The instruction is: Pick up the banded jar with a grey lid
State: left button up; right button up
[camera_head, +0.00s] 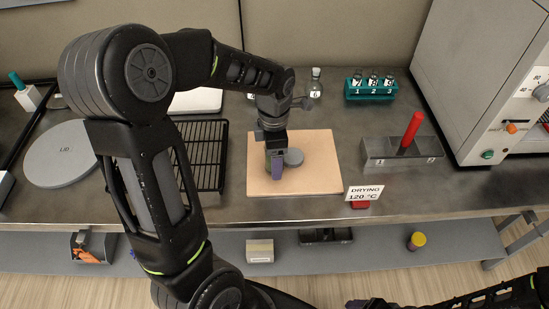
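A round grey lid (294,157) shows over the tan board (317,180) in the middle of the bench. The jar body and any band are mostly hidden, so I cannot tell whether the lid sits on the jar. My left gripper (276,165) points down over the board, with a purple finger just left of the grey lid. The arm hides the gap between its fingers, so I cannot tell whether it is open or holds anything. My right gripper (358,303) is low at the bottom edge, mostly cut off, away from the board.
A black wire rack (207,145) is left of the board, and a large grey LID disc (62,155) lies farther left. A teal vial rack (371,88), a metal block with a red handle (411,130) and a DRYING sign (364,193) are right. A yellow-capped jar (417,240) stands on the lower shelf.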

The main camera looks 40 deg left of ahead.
dwell(0.6)
pick_arm(q)
grip_shut()
dwell(0.6)
notch_tip(320, 180, up, 10)
dwell(0.5)
dwell(0.5)
